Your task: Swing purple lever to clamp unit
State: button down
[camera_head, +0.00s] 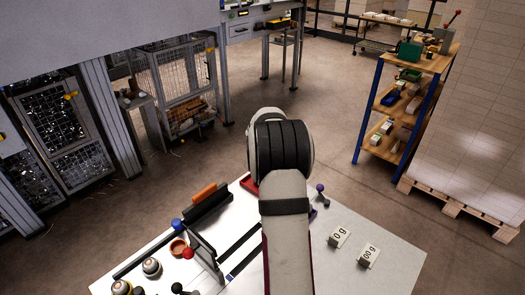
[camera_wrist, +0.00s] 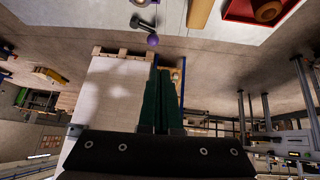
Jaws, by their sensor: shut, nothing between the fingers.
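The purple lever's ball knob (camera_head: 320,188) shows just right of my arm, near the far edge of the white table. Its short stem runs down to the right. In the wrist view the purple knob (camera_wrist: 152,40) is near the top, at the end of a grey lever. My gripper (camera_wrist: 160,72) has two dark green fingers close together, shut and empty. The fingertips appear below the knob in that picture, with a gap between them. In the head view my arm hides the gripper and part of the table. I cannot make out the unit to be clamped.
The white table (camera_head: 385,262) carries two labelled blocks on the right. A red tray (camera_wrist: 262,8) shows in the wrist view. At the table's left are an orange block (camera_head: 204,193), a red-knobbed lever (camera_head: 188,253) and a blue knob (camera_head: 176,223). A shelf rack (camera_head: 397,100) stands beyond.

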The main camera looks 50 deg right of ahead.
jog(key=s+d+f+m+h, duration=0.1)
jog(key=s+d+f, duration=0.2)
jog(key=d, duration=0.6)
jog(key=shift+f+m, duration=0.4)
jog(key=shift+f, duration=0.55)
jog(key=shift+s, duration=0.1)
jog(key=f, duration=0.2)
jog(key=d+f, duration=0.1)
jog(key=f, duration=0.2)
jog(key=d+f, duration=0.1)
jog(key=f, duration=0.2)
jog(key=shift+s+d, duration=0.25)
